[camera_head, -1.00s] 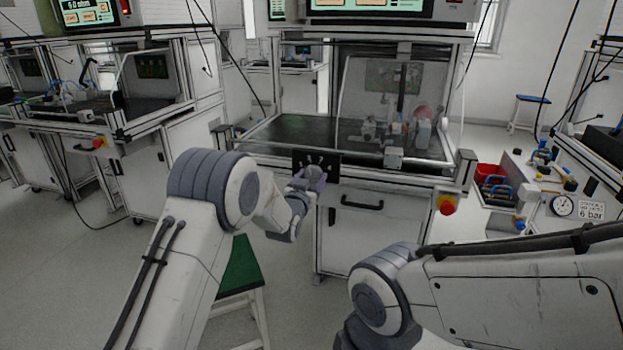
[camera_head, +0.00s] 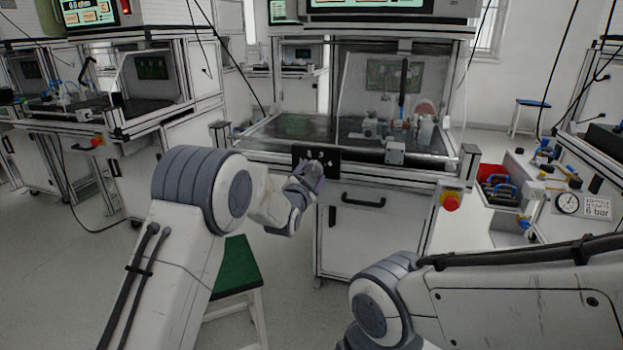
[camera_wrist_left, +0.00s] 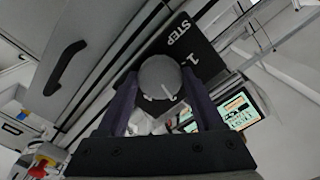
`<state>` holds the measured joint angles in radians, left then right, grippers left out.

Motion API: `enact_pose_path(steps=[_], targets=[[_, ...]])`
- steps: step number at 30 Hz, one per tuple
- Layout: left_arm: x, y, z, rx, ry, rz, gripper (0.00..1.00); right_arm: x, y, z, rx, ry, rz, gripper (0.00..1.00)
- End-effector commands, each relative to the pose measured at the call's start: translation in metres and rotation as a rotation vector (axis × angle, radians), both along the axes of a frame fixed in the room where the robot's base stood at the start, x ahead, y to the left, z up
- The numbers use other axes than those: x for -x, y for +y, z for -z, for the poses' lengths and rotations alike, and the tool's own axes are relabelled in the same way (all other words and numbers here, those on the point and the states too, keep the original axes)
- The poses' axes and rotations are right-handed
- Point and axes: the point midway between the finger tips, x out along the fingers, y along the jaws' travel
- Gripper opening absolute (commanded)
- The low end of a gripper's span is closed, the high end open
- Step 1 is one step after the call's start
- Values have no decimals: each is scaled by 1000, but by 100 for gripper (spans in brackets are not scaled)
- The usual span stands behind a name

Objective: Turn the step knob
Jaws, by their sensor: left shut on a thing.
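The step knob (camera_wrist_left: 157,76) is a round grey knob with a short white line on its face. It sits on a black panel (camera_wrist_left: 185,42) marked "STEP" and "1". In the wrist view the white line points to the lower right, away from the "1". My left gripper (camera_wrist_left: 160,84) has a dark finger on each side of the knob and is shut on it. In the head view my left gripper (camera_head: 311,180) is at the black panel (camera_head: 330,154) on the bench front and hides most of the knob. My right gripper is out of view; only its arm shows.
The test bench (camera_head: 405,177) has a drawer handle (camera_head: 363,201) below the panel and a red and yellow emergency button (camera_head: 450,201) at its right corner. A green-topped stool (camera_head: 236,267) stands close under my left arm. Fittings and a gauge (camera_head: 567,204) lie right.

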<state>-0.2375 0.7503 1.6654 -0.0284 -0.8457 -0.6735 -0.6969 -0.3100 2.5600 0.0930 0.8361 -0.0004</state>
Motion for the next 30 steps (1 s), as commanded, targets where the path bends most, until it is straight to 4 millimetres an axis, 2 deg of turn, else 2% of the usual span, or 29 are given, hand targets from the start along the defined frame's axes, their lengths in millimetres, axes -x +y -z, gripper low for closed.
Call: enact_pose_path(steps=[11, 26, 27, 29, 30], targets=[[0, 0, 1, -149, -38, 1, 13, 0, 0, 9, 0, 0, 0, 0], [0, -1, 1, -168, -42, 1, 13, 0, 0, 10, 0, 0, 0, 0], [0, -1, 1, -168, -42, 1, 76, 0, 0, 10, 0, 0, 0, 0], [0, 0, 0, -168, -42, 1, 99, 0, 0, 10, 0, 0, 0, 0], [0, 0, 0, -167, -42, 1, 99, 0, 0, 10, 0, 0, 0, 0]])
